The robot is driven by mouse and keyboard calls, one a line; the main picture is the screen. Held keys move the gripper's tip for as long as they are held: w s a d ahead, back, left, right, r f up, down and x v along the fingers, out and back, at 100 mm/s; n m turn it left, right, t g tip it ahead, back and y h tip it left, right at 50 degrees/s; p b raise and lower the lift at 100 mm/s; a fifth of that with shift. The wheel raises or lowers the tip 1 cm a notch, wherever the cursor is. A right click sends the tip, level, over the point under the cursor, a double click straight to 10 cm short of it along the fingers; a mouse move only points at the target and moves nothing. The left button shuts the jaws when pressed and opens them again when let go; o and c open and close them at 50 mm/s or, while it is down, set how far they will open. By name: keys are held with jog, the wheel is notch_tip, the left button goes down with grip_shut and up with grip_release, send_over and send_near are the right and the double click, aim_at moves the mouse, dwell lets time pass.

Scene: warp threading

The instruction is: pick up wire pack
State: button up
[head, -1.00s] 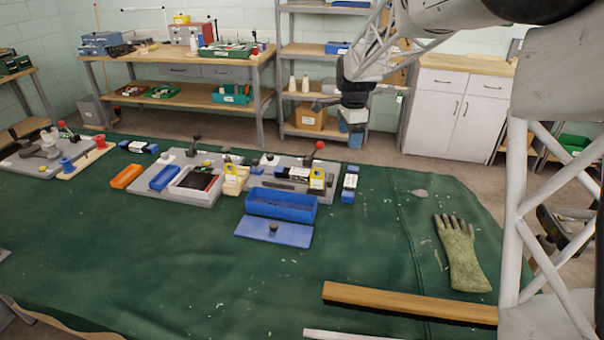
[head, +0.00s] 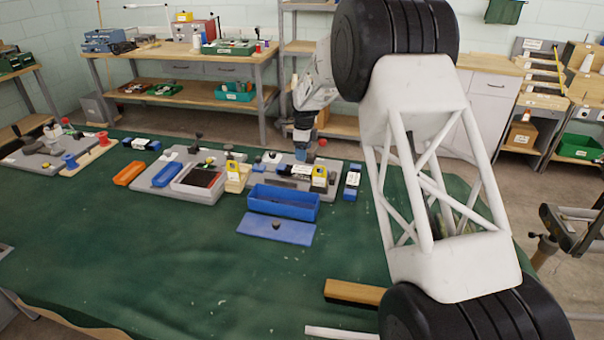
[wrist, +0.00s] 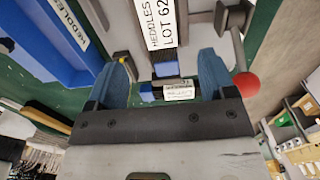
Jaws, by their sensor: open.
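My gripper (head: 303,143) is open, with its fingers down over the back of the right-hand grey board (head: 262,184). In the wrist view its two blue fingers (wrist: 168,80) stand apart. Between them shows a small dark pack with blue ends and a white label (wrist: 180,92); its print is too small to read, so I cannot tell for certain that it is the wire pack. Just beyond is a larger pack labelled HEDDLES LOT 62 (wrist: 159,22). Neither is visibly gripped. A similar dark-and-blue labelled pack (head: 352,182) lies right of the board.
A blue open bin (head: 283,203) and a blue lid (head: 275,229) lie in front of the board. A red ball knob (wrist: 246,84) stands close to one finger. A yellow-topped block (head: 319,178) stands on the board. The front of the green cloth (head: 190,265) is clear.

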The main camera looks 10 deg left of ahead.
aim_at(302, 169)
jog(key=shift+w+a+f, duration=0.1)
jog(key=shift+a+f, duration=0.1)
jog(key=shift+f, duration=0.05)
jog(key=shift+f, duration=1.3)
jog(key=shift+a+f, duration=0.1)
jog(key=shift+f, duration=2.5)
jog(key=c, duration=1.3)
jog(key=shift+r, duration=0.2)
jog(key=shift+r, duration=4.85)
